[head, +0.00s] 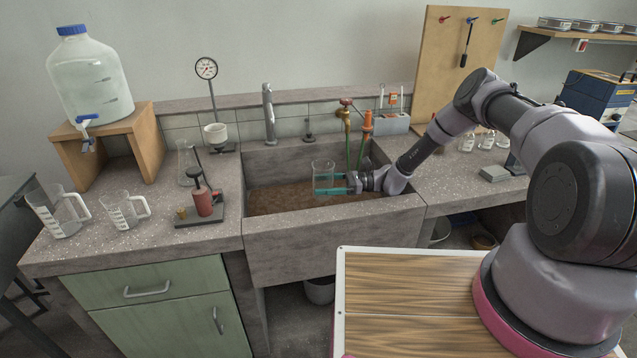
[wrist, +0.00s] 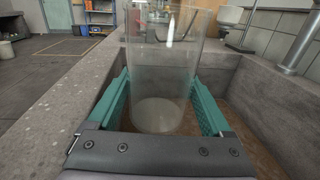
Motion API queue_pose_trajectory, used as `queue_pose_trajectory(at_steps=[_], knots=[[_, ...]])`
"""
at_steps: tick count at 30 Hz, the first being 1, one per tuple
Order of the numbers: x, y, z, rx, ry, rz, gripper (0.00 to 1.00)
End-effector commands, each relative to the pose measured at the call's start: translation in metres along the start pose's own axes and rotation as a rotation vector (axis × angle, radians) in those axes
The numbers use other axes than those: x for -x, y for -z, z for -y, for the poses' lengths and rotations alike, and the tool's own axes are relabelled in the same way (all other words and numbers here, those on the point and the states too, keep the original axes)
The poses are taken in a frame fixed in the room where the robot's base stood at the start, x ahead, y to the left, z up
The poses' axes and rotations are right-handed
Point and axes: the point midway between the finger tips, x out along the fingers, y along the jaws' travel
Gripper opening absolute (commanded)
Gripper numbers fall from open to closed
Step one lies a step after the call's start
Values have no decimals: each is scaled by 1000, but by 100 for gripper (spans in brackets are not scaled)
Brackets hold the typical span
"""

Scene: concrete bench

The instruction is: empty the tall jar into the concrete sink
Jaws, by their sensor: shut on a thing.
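The tall jar (head: 323,172) is a clear glass cylinder. My gripper (head: 331,183) is shut on it, with the teal fingers on either side of the glass, and holds it upright over the concrete sink (head: 330,218). In the wrist view the jar (wrist: 160,75) stands between the teal fingers (wrist: 158,103). A pale round base shows through the glass; I cannot make out any contents. The basin has a brownish floor, which also shows in the wrist view (wrist: 262,140).
A tall grey tap (head: 269,115) rises behind the sink. Red and green gas taps (head: 347,115) with hoses stand at its back right. A burner stand (head: 203,200), a flask (head: 187,165) and two measuring jugs (head: 124,210) are on the left bench.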

Motion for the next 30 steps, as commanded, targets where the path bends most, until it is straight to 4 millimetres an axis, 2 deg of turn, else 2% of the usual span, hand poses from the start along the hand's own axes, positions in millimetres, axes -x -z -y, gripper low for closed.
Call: queue_pose_trajectory(at_steps=[8,18,30], knots=[[0,-4,0,-6,0,0,2],[0,-30,-1,-8,0,0,2],[0,-30,-1,-9,0,0,2]])
